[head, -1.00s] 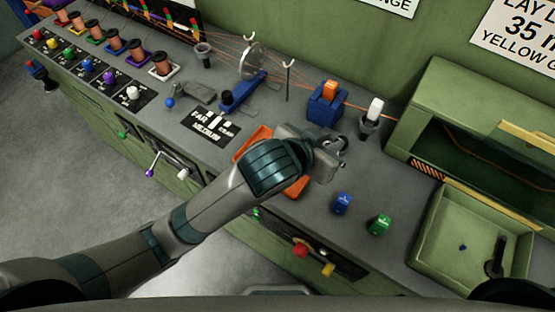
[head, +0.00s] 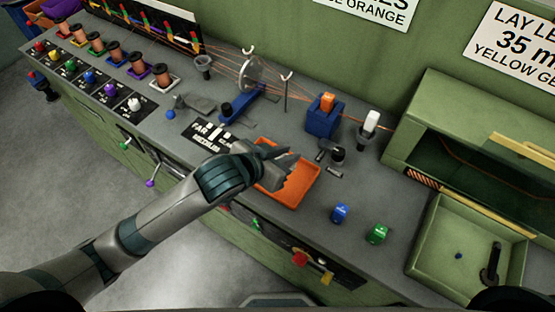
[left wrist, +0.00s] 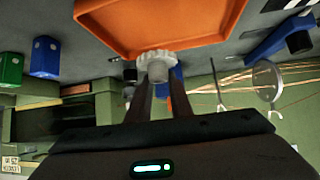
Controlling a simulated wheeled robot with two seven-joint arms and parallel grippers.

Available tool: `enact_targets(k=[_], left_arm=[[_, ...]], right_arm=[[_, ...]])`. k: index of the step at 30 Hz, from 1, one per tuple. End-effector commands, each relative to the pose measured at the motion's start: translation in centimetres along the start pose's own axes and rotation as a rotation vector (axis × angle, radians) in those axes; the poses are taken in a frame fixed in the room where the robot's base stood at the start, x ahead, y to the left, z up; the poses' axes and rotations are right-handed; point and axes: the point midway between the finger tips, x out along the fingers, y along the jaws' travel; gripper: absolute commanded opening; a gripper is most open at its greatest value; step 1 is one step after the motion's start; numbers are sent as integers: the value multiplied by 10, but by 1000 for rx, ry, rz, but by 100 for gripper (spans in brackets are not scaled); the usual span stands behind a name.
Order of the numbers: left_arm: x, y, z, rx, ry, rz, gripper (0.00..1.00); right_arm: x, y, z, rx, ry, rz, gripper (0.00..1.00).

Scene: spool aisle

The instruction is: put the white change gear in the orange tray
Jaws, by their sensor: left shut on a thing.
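My left gripper (head: 287,160) is over the back left part of the orange tray (head: 300,196) in the head view. In the left wrist view my left gripper (left wrist: 160,78) is shut on the white change gear (left wrist: 157,57), a pale toothed disc at the fingertips. The orange tray (left wrist: 165,42) shows just past the gear there; I cannot tell whether they touch. The gear is hidden by the gripper in the head view. The tray's visible floor is bare. My right gripper is not in view.
Blue (head: 340,213) and green (head: 378,234) blocks stand right of the tray. Small dark and grey cylinders (head: 337,156) are behind it. A blue holder with an orange piece (head: 323,120) and a white-topped stand (head: 370,124) are farther back. A green bin (head: 470,240) is at right.

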Motion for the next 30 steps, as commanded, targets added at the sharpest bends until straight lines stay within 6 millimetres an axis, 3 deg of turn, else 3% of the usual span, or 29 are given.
enact_targets(k=[7, 19, 30], left_arm=[[2, -22, 16, 0, -1, 0, 0], [4, -23, 18, -1, 0, 1, 0], [26, -23, 47, -1, 0, 0, 0]], right_arm=[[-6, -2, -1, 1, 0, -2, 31], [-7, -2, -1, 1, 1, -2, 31], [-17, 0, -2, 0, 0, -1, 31]])
